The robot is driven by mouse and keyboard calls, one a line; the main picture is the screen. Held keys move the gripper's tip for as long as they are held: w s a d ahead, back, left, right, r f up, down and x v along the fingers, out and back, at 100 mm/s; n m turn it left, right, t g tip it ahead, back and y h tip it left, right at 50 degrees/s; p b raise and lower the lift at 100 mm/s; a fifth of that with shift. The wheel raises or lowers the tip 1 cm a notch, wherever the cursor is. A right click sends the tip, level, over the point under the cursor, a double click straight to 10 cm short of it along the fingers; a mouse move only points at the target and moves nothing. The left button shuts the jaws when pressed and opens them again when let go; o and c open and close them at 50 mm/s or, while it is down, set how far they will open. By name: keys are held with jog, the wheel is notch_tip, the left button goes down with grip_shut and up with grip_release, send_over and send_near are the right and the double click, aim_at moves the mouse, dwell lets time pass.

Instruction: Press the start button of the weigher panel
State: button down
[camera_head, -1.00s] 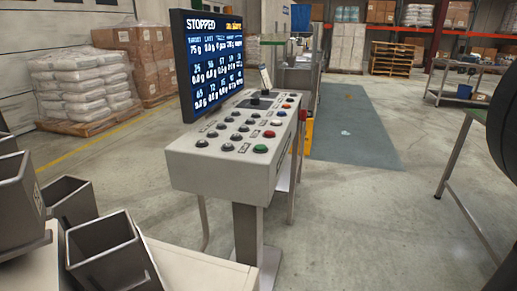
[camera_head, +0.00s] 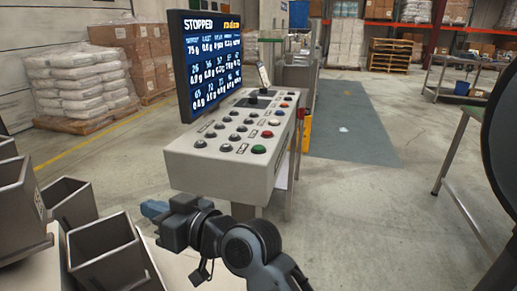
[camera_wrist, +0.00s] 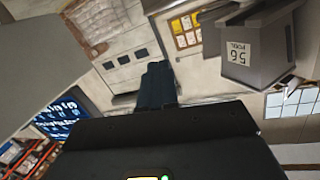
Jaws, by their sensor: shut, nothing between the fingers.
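The weigher panel (camera_head: 215,168) is a pale grey sloped console on a stand, in the middle of the head view. Its screen (camera_head: 213,62) reads STOPPED. A green button (camera_head: 258,149) sits at the panel's near right corner, with a red button (camera_head: 267,134) behind it and several dark buttons to its left. Any start label is too small to read. My gripper (camera_head: 152,208) is below and in front of the panel, apart from it, pointing left. Its blue fingers are shut and empty; they also show in the wrist view (camera_wrist: 157,85). The buttons are not visible in the wrist view.
Grey metal hoppers (camera_head: 105,250) stand at the lower left, close to my gripper; one shows large in the wrist view (camera_wrist: 245,50). Stacked sacks (camera_head: 80,85) are at the back left. A table (camera_head: 460,140) is at the right. Floor right of the panel is clear.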

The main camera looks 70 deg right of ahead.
jog(key=w+d+r+n, duration=0.2)
jog(key=w+d+r, duration=0.1)
jog(key=d+r, duration=0.25)
notch_tip(320, 180, up, 8)
jog(key=n+g+p, duration=0.1)
jog(key=n+g, duration=0.7)
send_over(261, 148)
jog(key=shift+r, duration=0.2)
notch_tip(261, 148, down, 9)
jog(key=b, duration=0.6)
jog(key=shift+r, duration=0.1)
dwell(0.4)
jog(key=shift+f+b, duration=0.4)
jog(key=shift+b, duration=0.2)
